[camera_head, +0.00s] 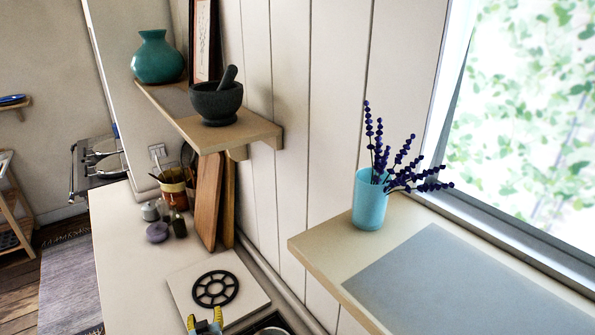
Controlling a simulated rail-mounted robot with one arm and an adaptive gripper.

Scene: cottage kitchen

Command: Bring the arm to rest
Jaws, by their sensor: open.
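My gripper (205,319) shows only at the bottom edge of the view, with two yellow-tipped fingers apart and nothing seen between them. The rest of my arm is out of the frame. The fingertips appear in front of a pale square board (181,283) with a black round trivet (215,289) on it. I cannot tell how high the gripper is above the counter.
A shelf (190,131) holds a teal vase (158,58) and a dark mortar (216,102). Cutting boards (208,200) and small jars stand on the counter (112,240). At right, a blue cup (370,203) with purple flowers stands on a window ledge (312,250).

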